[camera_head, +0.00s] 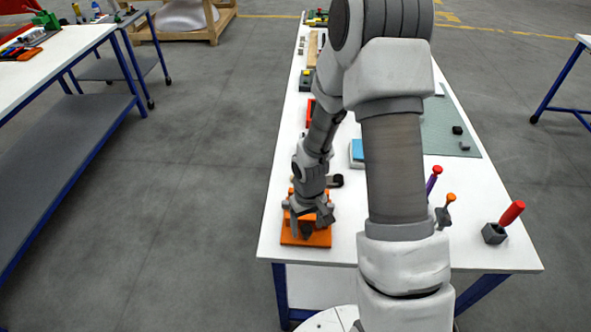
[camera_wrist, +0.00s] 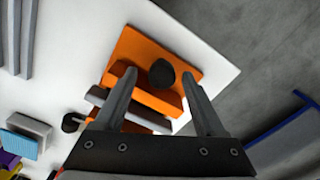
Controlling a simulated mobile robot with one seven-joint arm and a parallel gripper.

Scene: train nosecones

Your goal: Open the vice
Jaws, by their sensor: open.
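The orange vice (camera_head: 318,238) stands at the near left corner of the white table. In the wrist view the vice (camera_wrist: 140,50) shows its orange base, grey jaw bars (camera_wrist: 130,108) and a round dark knob (camera_wrist: 161,73). My gripper (camera_head: 308,222) is right over the vice, pointing down. In the wrist view my gripper (camera_wrist: 160,85) is open, with one finger on each side of the knob and visible space between finger and knob. I cannot tell how far apart the vice jaws are, because my gripper hides part of them.
On the white table (camera_head: 400,255) are a red-handled tool in a dark block (camera_head: 495,232), purple- and orange-handled tools, a blue-topped block (camera_head: 357,150) and a grey-green mat (camera_head: 450,125). The table edge is close to the vice. Another workbench (camera_head: 50,60) stands at left.

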